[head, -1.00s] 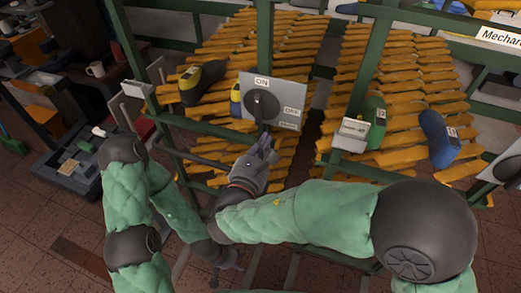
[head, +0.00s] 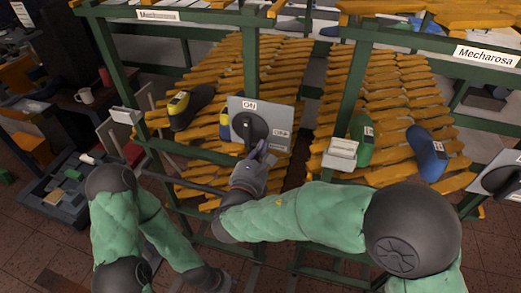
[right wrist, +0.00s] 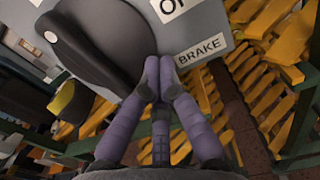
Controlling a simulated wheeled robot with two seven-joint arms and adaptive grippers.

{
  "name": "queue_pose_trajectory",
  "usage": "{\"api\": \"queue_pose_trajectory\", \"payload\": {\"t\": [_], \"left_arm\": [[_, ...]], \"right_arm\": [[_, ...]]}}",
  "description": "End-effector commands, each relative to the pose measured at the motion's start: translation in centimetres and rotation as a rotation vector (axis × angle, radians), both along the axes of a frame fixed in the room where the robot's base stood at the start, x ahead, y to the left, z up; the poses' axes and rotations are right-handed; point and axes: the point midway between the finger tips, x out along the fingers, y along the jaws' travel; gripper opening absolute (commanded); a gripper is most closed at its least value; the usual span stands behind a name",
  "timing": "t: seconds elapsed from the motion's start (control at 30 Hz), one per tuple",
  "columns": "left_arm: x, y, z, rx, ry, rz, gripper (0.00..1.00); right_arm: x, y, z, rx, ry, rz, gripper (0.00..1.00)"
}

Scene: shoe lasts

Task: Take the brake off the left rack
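The brake panel (head: 275,112) is a grey plate on the front of the left rack (head: 227,62), which has green posts and orange slats. It bears ON, OFF and BRAKE labels. Its round black knob (head: 248,127) has a raised handle (right wrist: 85,50), seen large in the right wrist view. My right gripper (head: 263,148) is at the knob's lower right edge; in the right wrist view its purple-grey fingertips (right wrist: 159,64) are together beside the BRAKE label. I see nothing between them; contact with the knob is unclear.
Yellow-black (head: 190,106), green (head: 361,138) and blue (head: 427,153) shoe lasts lie on the slats. A second grey panel (head: 498,176) is at the right edge. A white box (head: 341,153) hangs on the frame. A mug (head: 84,95) stands at left.

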Motion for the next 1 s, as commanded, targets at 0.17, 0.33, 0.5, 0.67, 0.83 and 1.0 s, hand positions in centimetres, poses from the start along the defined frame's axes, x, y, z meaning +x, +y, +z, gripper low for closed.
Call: {"api": "queue_pose_trajectory", "payload": {"t": [0.17, 0.33, 0.5, 0.67, 0.83, 1.0], "left_arm": [[0.0, 0.0, 0.0, 0.000, 0.000, 0.000, 0.40], [0.0, 0.0, 0.1, 0.000, 0.000, 0.000, 0.40], [0.0, 0.0, 0.1, 0.000, 0.000, 0.000, 0.40], [0.0, 0.0, 0.1, 0.000, 0.000, 0.000, 0.40], [0.0, 0.0, 0.1, 0.000, 0.000, 0.000, 0.40], [0.0, 0.0, 0.2, 0.000, 0.000, 0.000, 0.40]], "right_arm": [[0.0, 0.1, 0.0, 0.000, 0.000, 0.000, 0.00], [0.2, 0.7, 0.0, 0.000, -0.001, 0.001, 0.00], [0.4, 1.3, 0.0, 0.000, 0.000, 0.001, 0.00], [0.4, 1.4, 0.0, 0.000, 0.000, 0.000, 0.00], [0.4, 1.4, 0.0, 0.000, 0.000, 0.000, 0.00], [0.5, 1.8, 0.0, 0.000, 0.000, 0.000, 0.00]]}}
